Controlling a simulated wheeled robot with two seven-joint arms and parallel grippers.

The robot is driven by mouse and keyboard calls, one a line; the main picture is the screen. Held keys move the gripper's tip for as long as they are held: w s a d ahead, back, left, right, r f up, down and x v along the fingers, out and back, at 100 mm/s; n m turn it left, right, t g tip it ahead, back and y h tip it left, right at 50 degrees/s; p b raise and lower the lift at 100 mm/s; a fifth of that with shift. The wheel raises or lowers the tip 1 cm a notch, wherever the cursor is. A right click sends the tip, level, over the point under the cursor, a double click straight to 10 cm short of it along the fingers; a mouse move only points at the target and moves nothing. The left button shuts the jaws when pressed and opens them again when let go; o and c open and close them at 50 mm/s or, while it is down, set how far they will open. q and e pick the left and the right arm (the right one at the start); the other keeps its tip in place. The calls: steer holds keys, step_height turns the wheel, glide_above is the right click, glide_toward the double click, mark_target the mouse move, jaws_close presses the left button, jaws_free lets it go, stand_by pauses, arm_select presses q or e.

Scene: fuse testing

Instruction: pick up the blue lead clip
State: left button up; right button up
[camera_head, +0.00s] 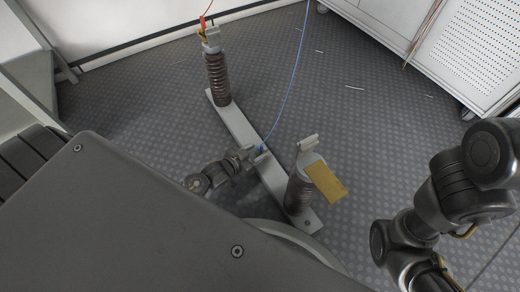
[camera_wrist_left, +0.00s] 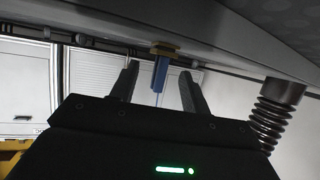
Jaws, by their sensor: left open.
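The blue lead clip (camera_wrist_left: 160,78) shows in the left wrist view, attached at a brass-coloured fitting on the edge of a grey bar. My left gripper (camera_wrist_left: 160,72) is open, with one finger on each side of the clip and visible gaps between. In the head view, my left gripper (camera_head: 257,153) is low beside the middle of the bar (camera_head: 236,124), where a blue wire (camera_head: 288,82) comes down to a small blue spot (camera_head: 262,148); the gripper partly hides the clip there. My right arm is at the right, its gripper out of the picture.
Two ribbed brown insulators, one far (camera_head: 218,78) and one near (camera_head: 299,191), stand on the bar. A red clip (camera_head: 203,24) is atop the far one. A white cabinet (camera_head: 480,50) stands at the upper right.

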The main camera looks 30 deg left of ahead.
mark_target(258, 152)
arm_select(q)
steer(key=b+x, duration=0.1)
steer(key=x, duration=0.1)
steer(key=b+x, duration=0.1)
steer(key=b, duration=0.1)
steer(key=shift+w+f, duration=0.2)
steer(key=shift+f, duration=0.25)
steer(key=shift+w+d+b, duration=0.2)
steer(key=shift+w+b, duration=0.1)
steer(key=shift+w, duration=0.15)
steer(key=shift+c, duration=0.4)
jaws_close()
